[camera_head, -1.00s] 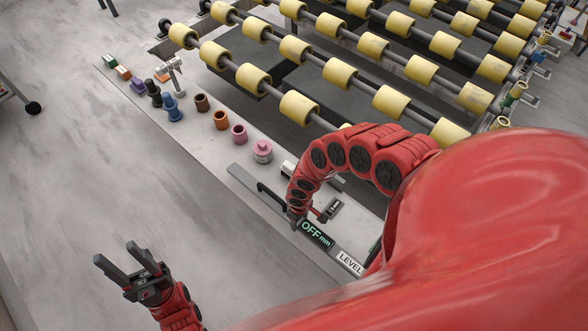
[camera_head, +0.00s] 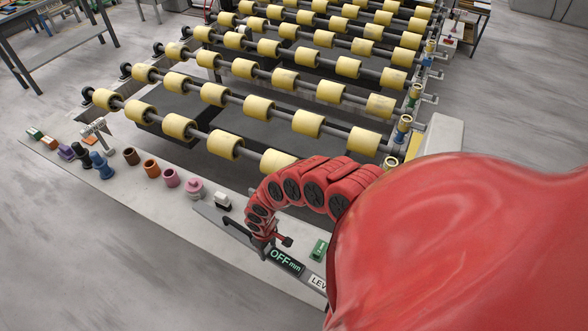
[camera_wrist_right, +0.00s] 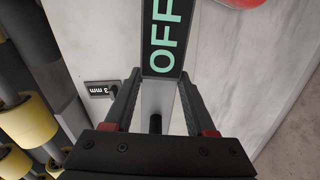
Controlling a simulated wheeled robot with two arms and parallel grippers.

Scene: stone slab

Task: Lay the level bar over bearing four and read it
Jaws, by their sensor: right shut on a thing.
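The level bar (camera_head: 310,272) is a long grey bar with a dark handle and a display reading "OFF mm" in green, beside a "LEVEL" label. It lies along or just above the slab's near side; I cannot tell if it touches. My right gripper (camera_head: 262,241) is shut on its handle; in the wrist view the fingers (camera_wrist_right: 157,105) straddle the bar, below the display (camera_wrist_right: 163,38). Bearings (camera_head: 403,128) stand in a row at the rollers' right ends; which is bearing four I cannot tell. My left gripper is out of view.
Yellow-wheeled rollers (camera_head: 222,144) lie behind the pale slab edge (camera_head: 150,205). Several coloured bushings (camera_head: 150,168), a white block (camera_head: 222,200) and a green block (camera_head: 320,249) stand along it. A "3 mm" tag (camera_wrist_right: 101,90) is beside the bar. My red arm hides the slab's right part.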

